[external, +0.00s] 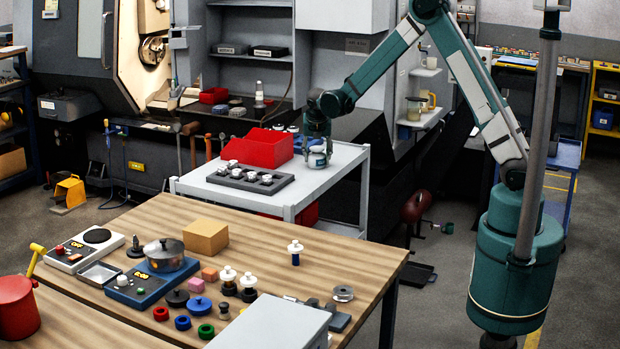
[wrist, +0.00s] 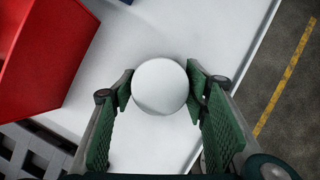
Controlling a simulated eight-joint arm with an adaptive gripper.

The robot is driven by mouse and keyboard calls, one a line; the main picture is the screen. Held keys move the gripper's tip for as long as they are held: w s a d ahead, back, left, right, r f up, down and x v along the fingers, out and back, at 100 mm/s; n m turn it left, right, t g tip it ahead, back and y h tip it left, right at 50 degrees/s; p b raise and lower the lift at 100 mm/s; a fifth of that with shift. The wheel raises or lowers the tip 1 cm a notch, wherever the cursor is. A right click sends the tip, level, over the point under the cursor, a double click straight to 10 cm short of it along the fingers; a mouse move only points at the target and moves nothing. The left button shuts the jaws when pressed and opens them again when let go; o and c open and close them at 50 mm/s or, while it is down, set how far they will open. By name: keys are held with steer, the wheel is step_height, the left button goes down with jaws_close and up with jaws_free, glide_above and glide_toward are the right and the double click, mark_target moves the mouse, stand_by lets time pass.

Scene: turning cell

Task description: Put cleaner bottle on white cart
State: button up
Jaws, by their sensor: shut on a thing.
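The white cart (external: 334,178) stands behind the wooden table. My gripper (external: 318,146) points down over the right part of its top. It is shut on a small white bottle with a bluish label (external: 317,159), which I take to be the cleaner bottle. In the wrist view its round white top (wrist: 160,86) sits between the two green fingers of my gripper (wrist: 160,100), with the cart top (wrist: 135,38) below. The bottle looks upright, at or just above the cart top; I cannot tell if it touches. My fingers hide part of it.
A red bin (external: 262,150) and a grey tray (external: 222,178) with several small parts share the cart top, left of the bottle. The wooden table (external: 330,238) in front is crowded with fittings, rings and a white-and-blue bottle (external: 295,256). The cart's right edge is close.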

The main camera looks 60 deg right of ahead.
steer(key=shift+f, duration=0.15)
steer(key=o, duration=1.1)
steer(key=shift+o, duration=0.2)
steer(key=shift+r, duration=0.25)
steer(key=v, duration=1.2)
steer(key=shift+f, duration=0.1)
